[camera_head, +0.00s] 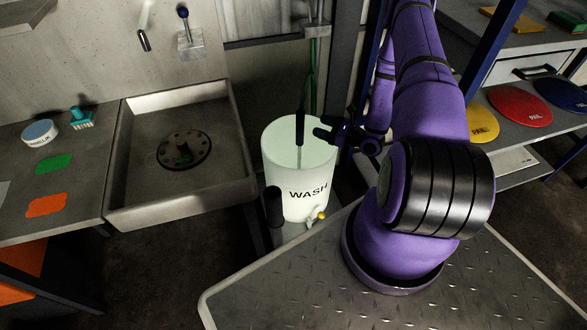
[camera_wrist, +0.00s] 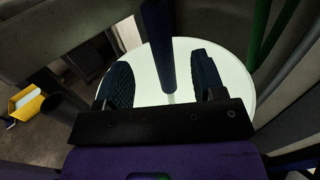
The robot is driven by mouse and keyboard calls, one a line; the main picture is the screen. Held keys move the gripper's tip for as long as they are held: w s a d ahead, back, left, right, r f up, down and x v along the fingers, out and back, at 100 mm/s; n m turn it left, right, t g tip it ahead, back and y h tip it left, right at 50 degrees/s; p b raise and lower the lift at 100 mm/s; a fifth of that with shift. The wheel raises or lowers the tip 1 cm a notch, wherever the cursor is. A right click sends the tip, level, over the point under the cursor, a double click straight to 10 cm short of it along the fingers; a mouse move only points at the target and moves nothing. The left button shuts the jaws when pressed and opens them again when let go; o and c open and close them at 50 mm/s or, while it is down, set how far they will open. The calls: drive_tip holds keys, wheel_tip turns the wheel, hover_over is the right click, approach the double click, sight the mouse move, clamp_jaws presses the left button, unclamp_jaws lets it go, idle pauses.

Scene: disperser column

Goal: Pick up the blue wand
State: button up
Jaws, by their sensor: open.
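The blue wand (camera_head: 300,127) is a dark blue handle with a thin pale rod below it. It stands upright in the white WASH bucket (camera_head: 302,205), and a green hose (camera_head: 309,88) rises from its top. My gripper (camera_head: 321,129) is over the right side of the bucket, close to the handle. In the wrist view the wand handle (camera_wrist: 158,45) passes between the two dark textured fingers of my gripper (camera_wrist: 163,75), with a gap on each side. The fingers are open. The wand's lower rod is partly hidden behind the gripper's dark bar in the wrist view.
A sink (camera_head: 180,195) with a round drain stands left of the bucket. A dark cylinder (camera_head: 273,205) and a yellow-tipped tap (camera_head: 319,215) are at the bucket's front. A side table (camera_head: 85,185) is at left; a shelf with coloured lids (camera_head: 519,106) is at right.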

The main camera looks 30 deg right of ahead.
drive_tip(key=f+x, duration=0.1)
drive_tip(key=x, duration=0.9)
drive_tip(key=shift+w+f+m+t+h, duration=0.15)
drive_tip(key=shift+f+m+t+h, duration=0.15)
drive_tip(key=shift+m+h, duration=0.1)
drive_tip(key=shift+a, duration=0.1)
drive_tip(key=c, duration=1.1)
drive_tip(key=shift+r, duration=0.1)
wheel_tip(320, 180, up, 10)
drive_tip(key=shift+f, duration=0.1)
